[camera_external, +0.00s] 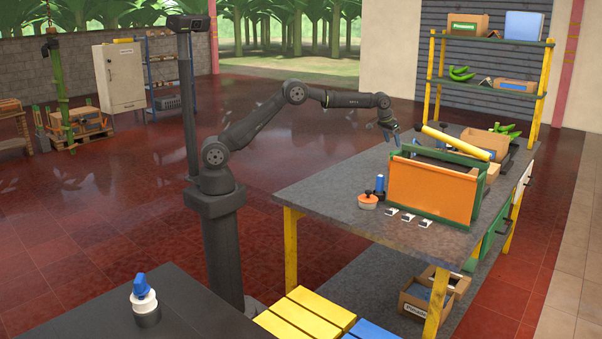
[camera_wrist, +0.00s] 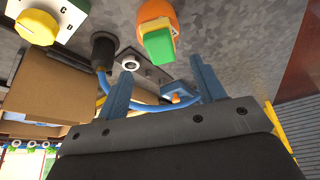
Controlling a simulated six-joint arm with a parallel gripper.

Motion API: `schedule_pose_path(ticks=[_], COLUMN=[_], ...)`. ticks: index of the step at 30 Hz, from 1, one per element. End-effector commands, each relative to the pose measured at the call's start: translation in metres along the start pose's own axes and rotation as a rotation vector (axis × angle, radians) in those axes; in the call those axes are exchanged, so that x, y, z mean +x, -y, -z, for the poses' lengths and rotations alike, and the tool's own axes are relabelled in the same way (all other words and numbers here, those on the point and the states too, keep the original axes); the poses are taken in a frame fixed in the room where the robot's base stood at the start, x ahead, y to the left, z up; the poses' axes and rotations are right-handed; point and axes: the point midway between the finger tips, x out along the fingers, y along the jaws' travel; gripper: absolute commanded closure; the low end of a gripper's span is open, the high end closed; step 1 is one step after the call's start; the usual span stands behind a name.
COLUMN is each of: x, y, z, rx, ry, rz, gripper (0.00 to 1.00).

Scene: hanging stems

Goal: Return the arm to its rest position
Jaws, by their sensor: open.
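My dark arm reaches from its pedestal out over the grey workbench (camera_external: 330,200). My gripper (camera_external: 394,140) hangs over the back left part of the bench with its fingers pointing down, behind the orange-and-green tote (camera_external: 432,190). In the wrist view my gripper (camera_wrist: 160,88) shows two blue fingers set wide apart. I see nothing held between them. A blue cable (camera_wrist: 103,92) runs from a black plug-like piece (camera_wrist: 103,48) and passes behind the fingers. Whether the cable touches a finger cannot be told.
An orange-and-green piece (camera_wrist: 158,35), a yellow knob (camera_wrist: 35,27) and a cardboard box (camera_wrist: 45,85) are near my gripper. A shelf (camera_external: 490,85) stands behind the bench. A dark post (camera_external: 188,100) rises beside my arm. The red floor at left is mostly clear.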

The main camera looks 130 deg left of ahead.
Motion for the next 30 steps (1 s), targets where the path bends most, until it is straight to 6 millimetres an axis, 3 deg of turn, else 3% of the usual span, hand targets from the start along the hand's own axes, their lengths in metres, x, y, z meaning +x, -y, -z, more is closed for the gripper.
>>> schedule_pose_path(ticks=[6, 9, 25, 26, 30], x=[-0.046, -0.019, 0.081, 0.083, 0.049], y=[0.000, 0.000, 0.000, 0.000, -0.001], z=[0.000, -0.002, -0.002, -0.002, 0.012], rx=[0.000, 0.000, 0.000, 0.000, -0.001], ry=[-0.001, 0.005, 0.003, 0.002, -0.003], rz=[0.000, 0.001, 0.000, 0.000, -0.001], gripper=[0.37, 0.37, 0.37, 0.37, 0.37])
